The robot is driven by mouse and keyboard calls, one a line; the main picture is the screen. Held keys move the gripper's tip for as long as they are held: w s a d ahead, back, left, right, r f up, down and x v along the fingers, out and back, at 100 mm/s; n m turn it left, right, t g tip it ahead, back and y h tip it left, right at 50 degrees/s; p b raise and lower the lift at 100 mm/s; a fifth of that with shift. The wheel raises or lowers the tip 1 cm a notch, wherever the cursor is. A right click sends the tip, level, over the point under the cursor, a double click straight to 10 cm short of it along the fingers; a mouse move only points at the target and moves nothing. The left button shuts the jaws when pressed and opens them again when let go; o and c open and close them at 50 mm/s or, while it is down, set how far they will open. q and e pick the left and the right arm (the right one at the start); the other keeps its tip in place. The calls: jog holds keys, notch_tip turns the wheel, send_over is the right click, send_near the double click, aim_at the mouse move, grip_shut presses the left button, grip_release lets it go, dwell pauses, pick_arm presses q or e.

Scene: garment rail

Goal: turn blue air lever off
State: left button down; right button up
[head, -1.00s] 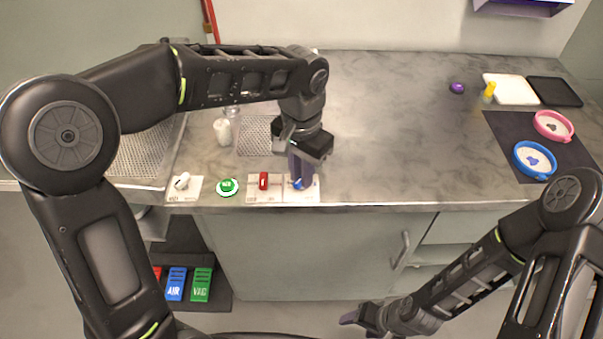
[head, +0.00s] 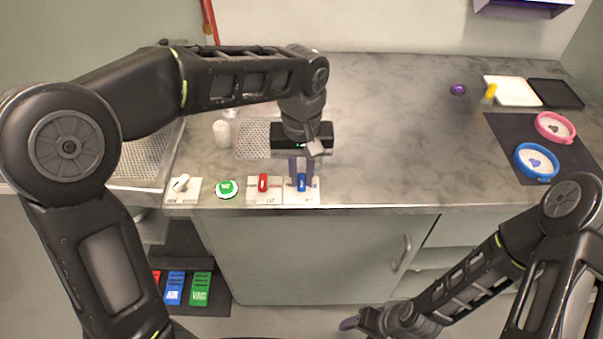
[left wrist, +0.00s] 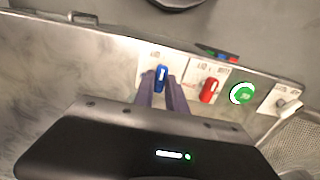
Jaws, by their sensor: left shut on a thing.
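The blue air lever (head: 301,182) sits on a white plate (head: 311,196) at the counter's front edge. Its handle lies in line with the front-to-back direction, much like the red lever beside it. My left gripper (head: 301,174) reaches down from behind, its fingers at the lever. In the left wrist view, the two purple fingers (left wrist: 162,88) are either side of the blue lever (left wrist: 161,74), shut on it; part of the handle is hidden. My right gripper (head: 350,323) hangs low in front of the cabinet; its jaw opening cannot be made out.
The red lever (head: 263,182), a green round button (head: 227,188) and a white switch (head: 181,183) stand left of the blue lever. White bottles (head: 222,132) stand behind. Blue (head: 536,161) and pink (head: 555,127) rimmed dishes are far right. The middle counter is clear.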

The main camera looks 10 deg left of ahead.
aim_at(301, 180)
dwell(0.3)
pick_arm(q)
jog(key=c, duration=1.4)
grip_release()
jog(key=shift+o, duration=0.2)
notch_tip(301, 180, up, 8)
jog(key=shift+f, duration=0.1)
